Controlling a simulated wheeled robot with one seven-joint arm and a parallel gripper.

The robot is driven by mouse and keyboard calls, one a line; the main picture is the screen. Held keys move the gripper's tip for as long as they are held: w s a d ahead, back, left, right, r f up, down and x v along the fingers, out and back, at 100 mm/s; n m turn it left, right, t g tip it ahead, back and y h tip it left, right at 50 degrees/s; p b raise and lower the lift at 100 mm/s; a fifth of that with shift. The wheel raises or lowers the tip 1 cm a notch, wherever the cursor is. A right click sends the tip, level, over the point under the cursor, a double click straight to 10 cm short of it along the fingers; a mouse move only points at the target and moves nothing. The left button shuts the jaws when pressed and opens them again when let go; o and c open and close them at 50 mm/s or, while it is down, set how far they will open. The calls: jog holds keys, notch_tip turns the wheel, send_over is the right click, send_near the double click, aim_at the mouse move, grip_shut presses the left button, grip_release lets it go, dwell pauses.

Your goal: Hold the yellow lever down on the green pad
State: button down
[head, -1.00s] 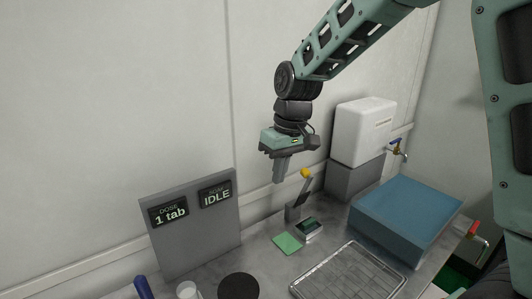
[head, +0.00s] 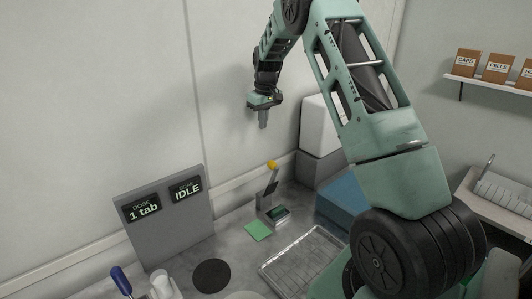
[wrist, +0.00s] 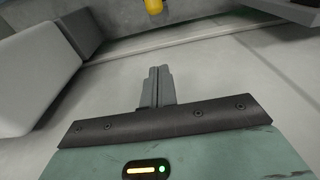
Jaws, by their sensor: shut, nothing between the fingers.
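The yellow lever knob (head: 272,164) tops a raised grey lever beside a small device with a dark green screen (head: 277,212). The flat green pad (head: 258,231) lies on the counter just in front of it. My gripper (head: 263,126) is shut and empty, pointing down in the air above the lever, apart from it. In the wrist view my closed fingers (wrist: 157,74) show, with the yellow knob (wrist: 154,6) at the top edge, partly cut off.
A grey panel (head: 178,235) reads "DOSE 1 tab" and "IDLE". A wire tray (head: 303,262), a blue box (head: 341,199) and a white tank (head: 316,124) stand to the right. A black disc (head: 211,275) and a blue-handled tool (head: 120,279) are in front.

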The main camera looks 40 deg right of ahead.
notch_tip(320, 180, down, 11)
jog(key=s+p, duration=0.2)
jog(key=p, duration=0.3)
jog(key=shift+s+f+p, duration=0.15)
jog(key=shift+s+p, duration=0.15)
jog(key=shift+s, duration=0.05)
jog(key=shift+s+a+f+b, duration=0.1)
jog(key=shift+f+b, duration=0.05)
jog(key=shift+b, duration=0.2)
